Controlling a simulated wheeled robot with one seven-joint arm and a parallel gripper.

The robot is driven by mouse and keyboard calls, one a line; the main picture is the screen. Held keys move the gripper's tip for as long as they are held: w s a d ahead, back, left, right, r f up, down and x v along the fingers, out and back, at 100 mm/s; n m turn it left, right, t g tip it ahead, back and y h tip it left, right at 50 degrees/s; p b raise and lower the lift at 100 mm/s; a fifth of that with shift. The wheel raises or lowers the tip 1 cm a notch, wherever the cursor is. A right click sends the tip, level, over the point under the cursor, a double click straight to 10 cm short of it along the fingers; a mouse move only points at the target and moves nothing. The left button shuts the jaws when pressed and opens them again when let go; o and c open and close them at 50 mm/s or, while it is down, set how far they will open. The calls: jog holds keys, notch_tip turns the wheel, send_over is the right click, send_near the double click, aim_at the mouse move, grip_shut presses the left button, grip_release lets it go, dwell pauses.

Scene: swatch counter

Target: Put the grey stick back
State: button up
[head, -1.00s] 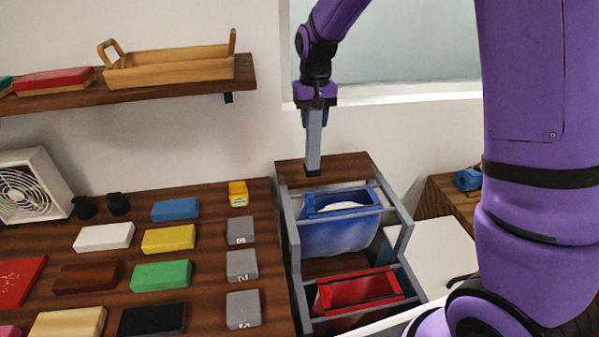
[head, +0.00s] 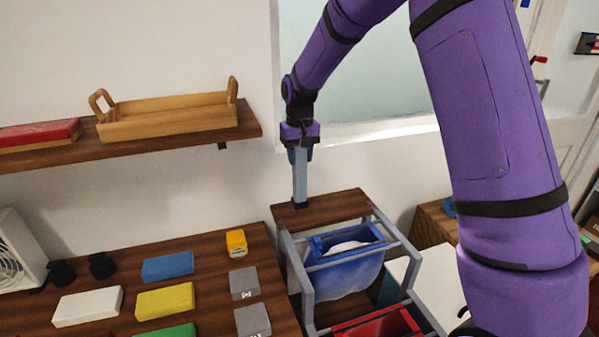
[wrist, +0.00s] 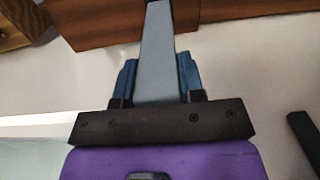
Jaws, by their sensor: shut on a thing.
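The grey stick (head: 300,182) is a long pale grey bar with a dark lower end. My gripper (head: 300,154), with blue fingers, is shut on its upper part and holds it upright. In the head view its lower end shows against the left part of the brown wooden top (head: 330,209) behind the blue bag; I cannot tell whether it touches. In the wrist view the stick (wrist: 158,55) runs between the blue fingers of my gripper (wrist: 157,72), its far end by a brown wooden surface.
A grey frame (head: 300,275) holds a blue bag (head: 345,275) and a red bag (head: 380,327). Left of it, a dark counter (head: 215,300) carries coloured blocks, grey numbered blocks and a yellow item (head: 236,243). A wall shelf (head: 170,124) holds a wooden tray (head: 168,120).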

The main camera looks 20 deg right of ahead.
aim_at(300, 168)
jog(key=shift+f, duration=1.95)
jog(key=o, duration=0.8)
jog(key=shift+f, duration=0.1)
jog(key=shift+o, duration=0.2)
